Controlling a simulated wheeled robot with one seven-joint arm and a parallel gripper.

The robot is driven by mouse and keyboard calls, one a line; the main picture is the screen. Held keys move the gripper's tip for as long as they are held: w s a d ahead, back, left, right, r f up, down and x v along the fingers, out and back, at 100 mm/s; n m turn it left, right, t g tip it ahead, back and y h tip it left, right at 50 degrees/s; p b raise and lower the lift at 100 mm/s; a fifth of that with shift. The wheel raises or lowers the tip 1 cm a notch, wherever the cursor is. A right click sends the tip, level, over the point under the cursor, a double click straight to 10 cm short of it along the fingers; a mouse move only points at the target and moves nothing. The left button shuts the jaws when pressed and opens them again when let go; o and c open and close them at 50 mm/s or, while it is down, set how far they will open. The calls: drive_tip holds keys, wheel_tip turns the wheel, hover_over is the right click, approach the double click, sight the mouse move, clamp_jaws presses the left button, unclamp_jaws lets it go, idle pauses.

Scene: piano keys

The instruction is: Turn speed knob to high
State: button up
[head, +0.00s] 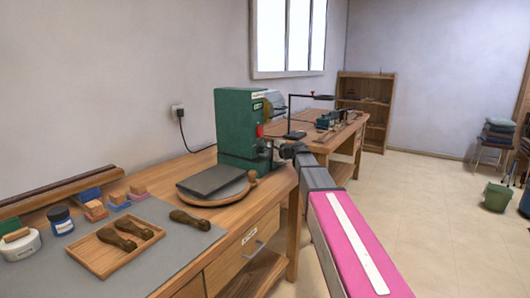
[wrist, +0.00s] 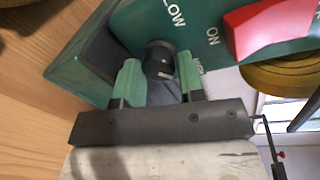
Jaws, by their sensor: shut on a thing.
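The black speed knob (wrist: 159,58) is on the green machine panel, between the two green fingers of my gripper (wrist: 158,78) in the wrist view. The fingers are shut on the knob. A pale mark shows on the knob's lower edge in that view. White letters "LOW" and "ON" are on the panel, and another label near the right finger is partly hidden. In the head view the green machine (head: 235,125) stands on the wooden bench, and my gripper (head: 285,151) is at its right side. The knob is hidden there.
A red switch (wrist: 270,28) is close to the right of my gripper. A tray (head: 100,258) with dark-handled tools is on the grey mat. Open floor lies to the right.

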idle(0.4)
drive_tip(key=o, duration=0.9)
drive_tip(key=shift+s+f, duration=0.1)
drive_tip(key=shift+n+h, duration=0.3)
drive_tip(key=shift+n, duration=0.9)
drive_tip(key=n+t, duration=0.1)
drive_tip(key=n, duration=0.4)
drive_tip(key=shift+t, duration=0.4)
drive_tip(key=n, duration=0.4)
drive_tip(key=shift+n+t, duration=0.4)
drive_tip(key=n, duration=0.4)
drive_tip(key=shift+a, duration=0.1)
drive_tip(key=v, duration=1.1)
drive_tip(key=shift+a+f, duration=0.15)
drive_tip(key=shift+f, duration=0.05)
